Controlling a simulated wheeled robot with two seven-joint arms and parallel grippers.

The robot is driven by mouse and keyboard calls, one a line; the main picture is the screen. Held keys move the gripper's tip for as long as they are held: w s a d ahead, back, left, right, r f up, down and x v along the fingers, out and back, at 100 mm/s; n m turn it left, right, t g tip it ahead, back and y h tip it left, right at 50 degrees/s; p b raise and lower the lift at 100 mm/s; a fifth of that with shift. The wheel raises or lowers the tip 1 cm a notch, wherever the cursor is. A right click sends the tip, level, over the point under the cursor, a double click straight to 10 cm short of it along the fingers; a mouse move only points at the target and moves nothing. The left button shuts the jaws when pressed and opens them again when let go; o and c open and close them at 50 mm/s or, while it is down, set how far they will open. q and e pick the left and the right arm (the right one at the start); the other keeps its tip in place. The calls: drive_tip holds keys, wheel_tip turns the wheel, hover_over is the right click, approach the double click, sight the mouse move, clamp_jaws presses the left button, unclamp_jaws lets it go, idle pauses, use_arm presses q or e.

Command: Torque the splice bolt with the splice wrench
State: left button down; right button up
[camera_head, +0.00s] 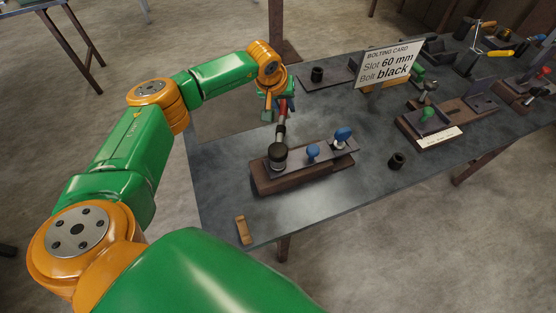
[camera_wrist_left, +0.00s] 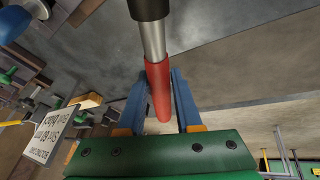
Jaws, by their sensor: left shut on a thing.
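The splice wrench has a red handle (camera_wrist_left: 160,95), a steel shaft (camera_head: 281,131) and a thick black head (camera_head: 277,156). My left gripper (camera_head: 278,101) is shut on the red handle, with a blue finger on each side in the left wrist view (camera_wrist_left: 161,84). The wrench slants down to the left end of a dark splice plate (camera_head: 296,155) on a brown base (camera_head: 303,178). Its head is over that end. A bolt under the head is hidden, and I cannot tell whether the head is seated. My right gripper is out of view.
Blue knobs (camera_head: 313,152) (camera_head: 343,135) stand on the plate right of the head. A black cylinder (camera_head: 397,160) and wooden piece (camera_head: 242,229) lie nearby. A green-knobbed fixture (camera_head: 430,128) stands right.

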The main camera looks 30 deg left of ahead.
use_arm(q)
drive_tip(key=shift+r, duration=0.3)
drive_tip(key=shift+r+p, duration=3.6)
drive_tip(key=shift+r, duration=1.3)
